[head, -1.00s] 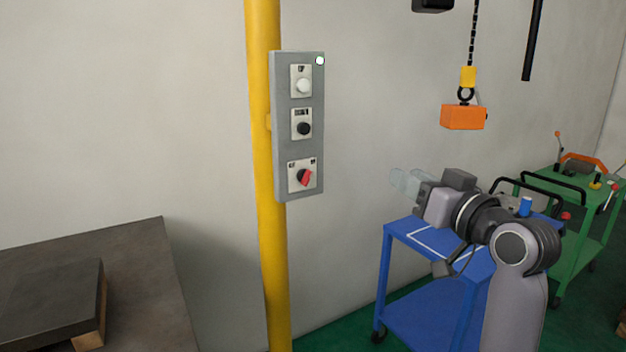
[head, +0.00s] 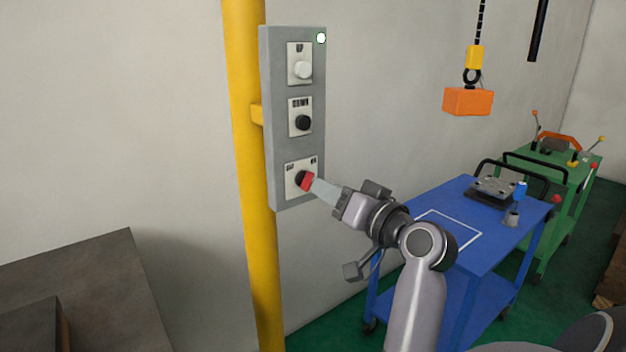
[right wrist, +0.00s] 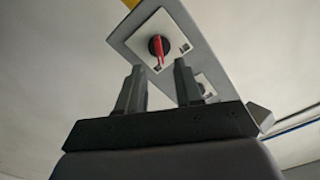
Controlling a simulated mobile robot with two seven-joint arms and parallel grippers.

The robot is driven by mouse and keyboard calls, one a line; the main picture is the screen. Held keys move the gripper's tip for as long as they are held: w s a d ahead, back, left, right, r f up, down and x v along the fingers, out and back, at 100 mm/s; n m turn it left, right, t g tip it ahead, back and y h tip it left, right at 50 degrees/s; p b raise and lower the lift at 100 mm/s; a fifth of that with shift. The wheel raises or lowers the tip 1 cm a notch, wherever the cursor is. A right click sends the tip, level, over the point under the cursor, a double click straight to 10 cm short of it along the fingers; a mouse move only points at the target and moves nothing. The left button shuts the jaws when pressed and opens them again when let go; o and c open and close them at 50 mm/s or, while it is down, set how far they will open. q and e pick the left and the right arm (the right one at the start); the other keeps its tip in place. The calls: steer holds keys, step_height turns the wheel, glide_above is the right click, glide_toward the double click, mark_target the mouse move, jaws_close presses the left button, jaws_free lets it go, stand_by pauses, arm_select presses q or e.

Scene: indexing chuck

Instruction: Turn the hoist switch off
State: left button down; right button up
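The hoist control panel (head: 292,130) is a grey box on a yellow post. Its lowest plate carries the red and black rotary switch (head: 304,180); the labels are too small to read. My right gripper (head: 317,189) is just to the right of this switch, its fingertips at or close to the knob. In the right wrist view the red switch handle (right wrist: 159,50) lies beyond and between the two spread fingers (right wrist: 159,72), which are open and not closed on it. Whether they touch it is unclear. My left gripper is out of view.
Above the switch are a black button (head: 303,122), a white button (head: 303,69) and a bright lamp (head: 321,38). A blue cart (head: 465,205) and a green cart (head: 568,170) stand right. An orange block (head: 468,101) hangs from a chain. A dark table (head: 95,265) is left.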

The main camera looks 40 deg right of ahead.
mark_target(307, 181)
steer(key=shift+w+d, duration=0.15)
steer(key=shift+w, duration=1)
steer(key=shift+w+d, duration=0.1)
steer(key=shift+w, duration=1.05)
jaws_close()
